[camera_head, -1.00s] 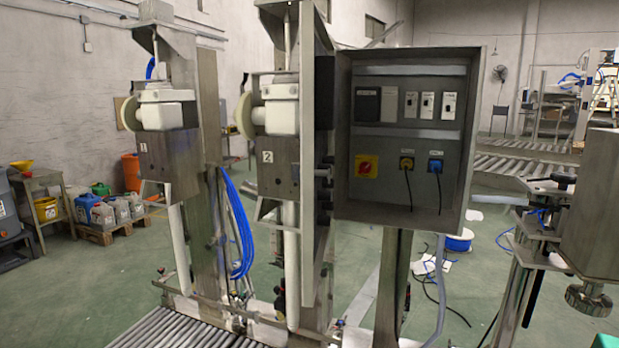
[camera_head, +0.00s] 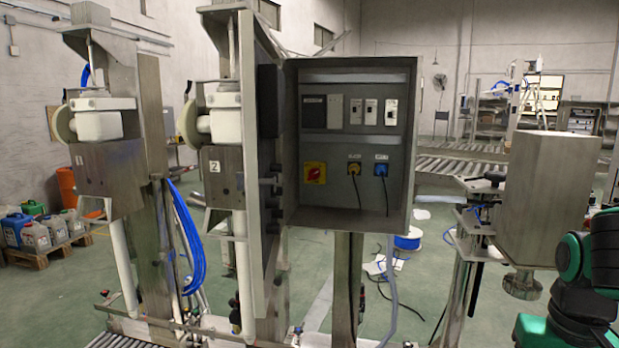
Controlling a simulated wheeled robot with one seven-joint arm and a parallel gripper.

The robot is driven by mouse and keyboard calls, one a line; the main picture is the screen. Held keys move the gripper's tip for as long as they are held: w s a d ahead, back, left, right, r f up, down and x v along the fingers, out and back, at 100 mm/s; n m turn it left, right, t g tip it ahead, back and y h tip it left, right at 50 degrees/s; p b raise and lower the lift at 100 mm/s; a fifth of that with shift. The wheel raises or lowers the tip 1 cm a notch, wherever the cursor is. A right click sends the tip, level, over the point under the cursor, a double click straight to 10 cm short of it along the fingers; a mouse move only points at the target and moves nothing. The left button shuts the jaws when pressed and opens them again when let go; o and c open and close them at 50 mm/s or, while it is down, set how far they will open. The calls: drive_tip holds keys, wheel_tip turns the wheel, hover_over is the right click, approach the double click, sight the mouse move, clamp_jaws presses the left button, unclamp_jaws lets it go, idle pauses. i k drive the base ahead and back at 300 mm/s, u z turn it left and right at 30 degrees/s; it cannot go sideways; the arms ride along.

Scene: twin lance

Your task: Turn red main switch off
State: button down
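The red main switch (camera_head: 314,173) is a red rotary knob on a yellow square plate. It sits at the lower left of the back panel inside an open grey electrical cabinet (camera_head: 352,220). The knob is small, and its exact setting is hard to read. The cabinet door (camera_head: 258,190) stands swung open on the left side. My arm, green and black, shows at the lower right edge. My gripper is not in view.
Beside the switch are a yellow socket (camera_head: 354,168) and a blue socket (camera_head: 381,170) with black cables hanging down. A metal box on a stand (camera_head: 553,190) is at the right. Two filling columns stand left. A conveyor (camera_head: 465,167) runs behind.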

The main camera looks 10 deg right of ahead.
sight(315, 173)
drive_tip(key=u, duration=0.05)
drive_tip(key=k, duration=0.5)
drive_tip(key=u, duration=1.1)
drive_tip(key=i, duration=0.7)
drive_tip(key=z, duration=0.65)
